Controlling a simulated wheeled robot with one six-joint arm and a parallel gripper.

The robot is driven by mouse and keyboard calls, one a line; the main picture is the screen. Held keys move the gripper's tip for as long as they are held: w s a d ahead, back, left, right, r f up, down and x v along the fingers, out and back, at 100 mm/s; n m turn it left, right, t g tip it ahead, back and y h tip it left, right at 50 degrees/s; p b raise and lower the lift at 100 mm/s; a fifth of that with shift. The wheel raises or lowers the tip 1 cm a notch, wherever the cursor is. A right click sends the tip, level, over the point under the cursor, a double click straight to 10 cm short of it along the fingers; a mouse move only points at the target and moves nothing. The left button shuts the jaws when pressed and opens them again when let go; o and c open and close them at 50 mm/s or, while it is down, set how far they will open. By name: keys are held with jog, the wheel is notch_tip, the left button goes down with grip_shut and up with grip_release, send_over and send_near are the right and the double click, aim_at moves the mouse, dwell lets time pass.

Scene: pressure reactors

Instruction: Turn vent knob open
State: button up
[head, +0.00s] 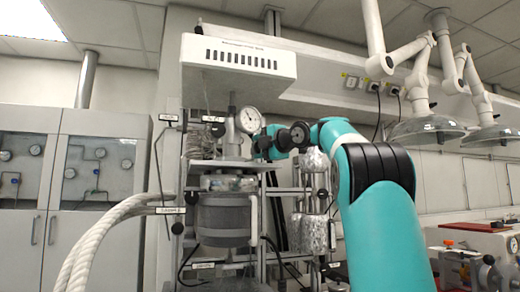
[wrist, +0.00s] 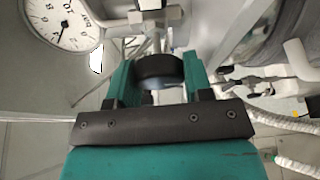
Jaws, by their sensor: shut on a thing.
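The vent knob (wrist: 160,70) is a dark round knob in the upper middle of the wrist view. My gripper (wrist: 157,75) has its two teal fingers on either side of the knob and is shut on it. The knob sits on a metal fitting below the gauge side of the reactor. In the head view my gripper (head: 266,143) is at the reactor head, right beside the pressure gauge (head: 249,119). The knob is hidden there behind the gripper and wrist. The gauge's white dial also shows at the top left of the wrist view (wrist: 62,22). I cannot tell how far the knob is turned.
The grey reactor vessel (head: 223,215) stands in a metal frame under a white box (head: 238,62). A thick white hose (head: 100,235) curves at left. Foil-wrapped cylinders (head: 309,235) stand close to the right of the reactor. Pipes and valve fittings (wrist: 262,82) lie right of my gripper.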

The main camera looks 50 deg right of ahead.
jog(key=shift+n, duration=0.4)
jog(key=o, duration=0.9)
jog(key=shift+w, duration=0.1)
jog(key=shift+f, duration=0.1)
